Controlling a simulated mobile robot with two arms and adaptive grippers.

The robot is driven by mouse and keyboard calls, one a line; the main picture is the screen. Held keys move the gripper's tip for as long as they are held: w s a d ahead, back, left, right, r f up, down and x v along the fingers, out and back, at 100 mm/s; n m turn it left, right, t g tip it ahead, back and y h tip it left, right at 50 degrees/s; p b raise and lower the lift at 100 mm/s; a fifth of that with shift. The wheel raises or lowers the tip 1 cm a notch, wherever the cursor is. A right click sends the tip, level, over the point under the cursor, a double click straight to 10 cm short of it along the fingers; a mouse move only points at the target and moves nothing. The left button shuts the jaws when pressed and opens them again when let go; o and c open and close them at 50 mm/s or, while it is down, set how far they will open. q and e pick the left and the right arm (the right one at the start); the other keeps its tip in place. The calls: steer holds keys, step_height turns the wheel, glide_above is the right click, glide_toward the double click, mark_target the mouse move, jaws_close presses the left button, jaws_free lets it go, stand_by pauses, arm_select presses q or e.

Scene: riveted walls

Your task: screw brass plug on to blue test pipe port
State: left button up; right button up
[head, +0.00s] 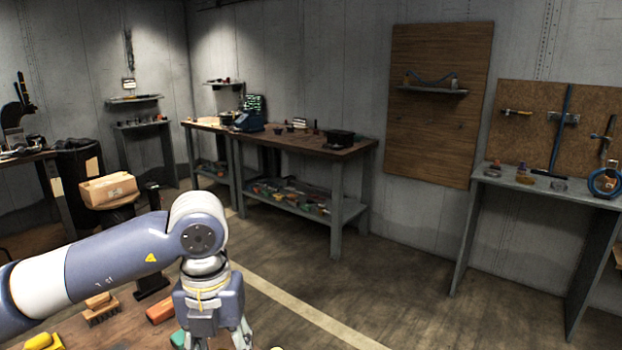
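My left arm comes in from the left, and its gripper (218,335) points down at the bottom edge of the head view. Its fingers spread apart at the knuckles, but their tips are cut off by the frame, so I cannot tell if they hold anything. My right gripper is not in view. I cannot make out the brass plug or the blue test pipe port. A small pale rounded thing (277,348) just shows at the bottom edge, too cut off to identify.
A near wooden table (125,330) holds a brush-like block (101,310), an orange block (161,309) and a yellow item (43,341). Beyond are a cardboard box (108,188), a long workbench (310,143) and a right-hand bench (545,186) by the walls. Open floor (375,270) lies between.

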arm_select(q)
steer(key=m, duration=1.4)
steer(key=shift+s+d+m, duration=0.1)
steer(key=shift+s+m, duration=0.1)
steer(key=shift+m, duration=0.2)
steer(key=shift+r, duration=0.2)
steer(key=shift+b, duration=0.4)
steer(key=shift+w+r, duration=0.1)
steer(key=shift+r, duration=0.05)
steer(key=shift+d, duration=0.1)
